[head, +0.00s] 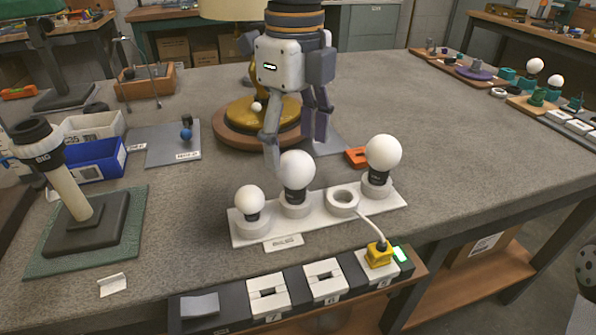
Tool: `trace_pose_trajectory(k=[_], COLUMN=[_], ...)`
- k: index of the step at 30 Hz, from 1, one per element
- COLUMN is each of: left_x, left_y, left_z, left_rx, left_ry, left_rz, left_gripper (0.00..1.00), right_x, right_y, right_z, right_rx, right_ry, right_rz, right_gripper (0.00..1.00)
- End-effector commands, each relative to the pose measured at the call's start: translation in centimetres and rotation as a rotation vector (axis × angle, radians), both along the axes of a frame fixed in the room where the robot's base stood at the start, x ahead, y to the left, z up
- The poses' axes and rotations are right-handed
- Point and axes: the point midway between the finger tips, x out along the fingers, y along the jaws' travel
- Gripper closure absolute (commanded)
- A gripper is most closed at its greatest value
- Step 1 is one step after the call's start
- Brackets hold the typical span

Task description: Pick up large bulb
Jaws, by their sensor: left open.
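A long white holder (325,222) stands near the table's front edge with three round white bulbs upright in it. A small bulb (249,200) is at its left end. A larger bulb (297,170) is beside it, and another large bulb (383,153) is at the right end. I cannot tell which of these two is larger. My left gripper (299,138) is open, pointing down, just above and behind the second bulb. One finger hangs close to that bulb's left side; I cannot tell whether they touch. My right gripper is not in view.
An empty ring socket (342,198) sits between the two larger bulbs. A yellow plug (378,254) is in front, by a row of numbered switches. A brass lamp base (240,115) stands behind my gripper. An orange block (357,157) lies nearby.

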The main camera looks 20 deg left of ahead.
Motion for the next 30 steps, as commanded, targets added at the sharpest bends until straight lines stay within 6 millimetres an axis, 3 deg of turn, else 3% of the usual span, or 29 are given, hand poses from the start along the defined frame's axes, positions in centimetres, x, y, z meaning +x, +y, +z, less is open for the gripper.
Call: trace_pose_trajectory(k=[9, 17, 24, 30], left_x=[-0.1, 0.0, 0.0, 0.0], left_y=[-0.2, -0.2, -0.2, -0.2], left_z=[-5.4, -5.8, -5.8, -5.8], left_rx=[0.001, -0.001, 0.0, 0.0], left_ry=[0.003, -0.003, -0.003, -0.002], left_rz=[0.0, 0.0, 0.0, 0.0], left_gripper=[0.31, 0.31, 0.76, 0.76], right_x=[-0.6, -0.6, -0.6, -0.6], right_y=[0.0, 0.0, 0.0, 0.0], right_z=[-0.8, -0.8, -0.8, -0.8], right_rx=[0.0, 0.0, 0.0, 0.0], right_ry=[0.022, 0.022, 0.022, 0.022], right_rz=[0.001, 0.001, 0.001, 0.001], right_gripper=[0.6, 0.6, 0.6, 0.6])
